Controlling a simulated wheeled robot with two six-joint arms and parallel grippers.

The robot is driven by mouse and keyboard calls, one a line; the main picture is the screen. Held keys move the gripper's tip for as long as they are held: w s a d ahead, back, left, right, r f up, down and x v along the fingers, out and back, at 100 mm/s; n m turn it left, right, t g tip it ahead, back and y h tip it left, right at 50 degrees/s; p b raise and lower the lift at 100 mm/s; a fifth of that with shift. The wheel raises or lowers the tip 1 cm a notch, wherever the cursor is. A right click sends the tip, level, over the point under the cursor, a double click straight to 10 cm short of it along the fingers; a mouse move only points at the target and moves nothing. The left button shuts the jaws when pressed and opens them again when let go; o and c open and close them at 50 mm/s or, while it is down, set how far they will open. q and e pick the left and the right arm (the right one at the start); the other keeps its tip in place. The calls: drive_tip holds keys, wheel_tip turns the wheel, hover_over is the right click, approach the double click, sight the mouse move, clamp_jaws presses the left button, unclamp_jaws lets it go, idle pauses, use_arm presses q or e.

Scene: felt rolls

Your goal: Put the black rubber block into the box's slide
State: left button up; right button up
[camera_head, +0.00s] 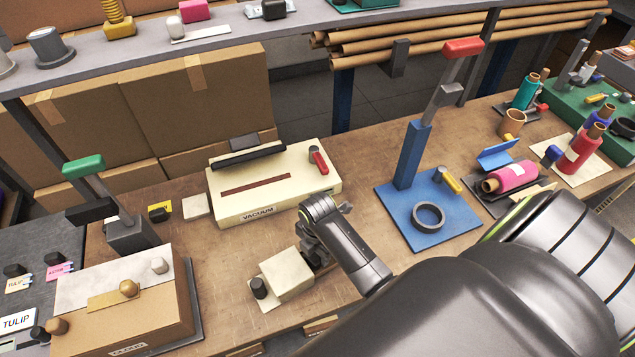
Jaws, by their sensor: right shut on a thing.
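A small cream box (288,274) sits on the brown workbench at the lower middle. A thin pale slide (270,304) shows at its left and front foot. A small black block (258,288) with a rounded outline stands at the box's left side, over the slide; whether it lies fully on the slide is unclear. My right gripper (312,254) is at the box's right side and appears shut on it. The fingertips and their contact are partly hidden by the wrist. My left gripper is not in view.
A cream VACUUM box (275,189) stands behind. A blue lever press (427,215) stands at the right, beside a pink roll (512,177). Bare bench lies left of the small box.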

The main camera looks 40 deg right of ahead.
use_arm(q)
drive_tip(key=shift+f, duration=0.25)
use_arm(e)
drive_tip(key=shift+f, duration=0.5)
drive_tip(key=o, duration=1.4)
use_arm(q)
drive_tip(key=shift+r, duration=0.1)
use_arm(e)
drive_tip(key=shift+r, duration=0.1)
